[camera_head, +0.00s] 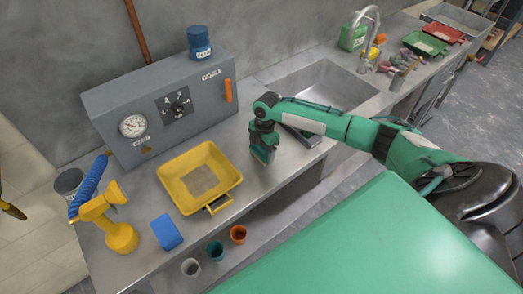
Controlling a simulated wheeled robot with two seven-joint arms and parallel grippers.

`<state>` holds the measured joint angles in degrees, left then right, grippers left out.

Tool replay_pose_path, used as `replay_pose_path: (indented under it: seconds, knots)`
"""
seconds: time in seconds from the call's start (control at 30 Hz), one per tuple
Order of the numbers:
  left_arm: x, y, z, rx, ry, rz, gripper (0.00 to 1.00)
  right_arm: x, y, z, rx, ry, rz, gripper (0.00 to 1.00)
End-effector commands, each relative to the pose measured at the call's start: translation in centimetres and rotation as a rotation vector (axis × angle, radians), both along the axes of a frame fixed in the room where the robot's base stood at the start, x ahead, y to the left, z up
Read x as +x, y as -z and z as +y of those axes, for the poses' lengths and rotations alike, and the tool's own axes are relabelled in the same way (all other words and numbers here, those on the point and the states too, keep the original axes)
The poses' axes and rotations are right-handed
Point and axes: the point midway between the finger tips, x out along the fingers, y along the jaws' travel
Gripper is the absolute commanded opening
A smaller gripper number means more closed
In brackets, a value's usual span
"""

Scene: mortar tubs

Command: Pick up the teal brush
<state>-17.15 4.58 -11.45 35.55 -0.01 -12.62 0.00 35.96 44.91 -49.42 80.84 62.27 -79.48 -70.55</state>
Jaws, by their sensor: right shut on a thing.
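My right arm reaches in from the right, and its right gripper (264,145) points down over the metal counter, between the yellow tub and the sink. It is shut on a small teal thing, seemingly the teal brush (263,155), at the counter's surface. The gripper hides much of the brush, and I cannot tell whether it touches the counter. My left gripper is not in view.
A yellow tub (163,176) stands left of the gripper, with a blue block (166,232) and a yellow sprayer (121,238) further left. A grey control box (110,109) stands behind.

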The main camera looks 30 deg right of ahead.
Motion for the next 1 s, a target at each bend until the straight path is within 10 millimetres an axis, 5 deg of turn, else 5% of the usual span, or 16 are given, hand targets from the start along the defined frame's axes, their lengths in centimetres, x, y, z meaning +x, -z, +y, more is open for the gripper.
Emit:
replay_pose_path:
  seconds: [0.27,0.7,1.0]
  knots:
    - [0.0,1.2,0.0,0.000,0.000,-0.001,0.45,0.1,-3.5,-0.1,-0.001,-0.001,-0.005,0.58]
    - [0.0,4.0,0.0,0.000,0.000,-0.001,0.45,0.2,-15.7,0.0,0.001,0.000,-0.006,0.58]
    - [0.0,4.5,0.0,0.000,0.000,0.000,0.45,0.1,-19.5,0.0,0.001,0.000,-0.002,0.58]
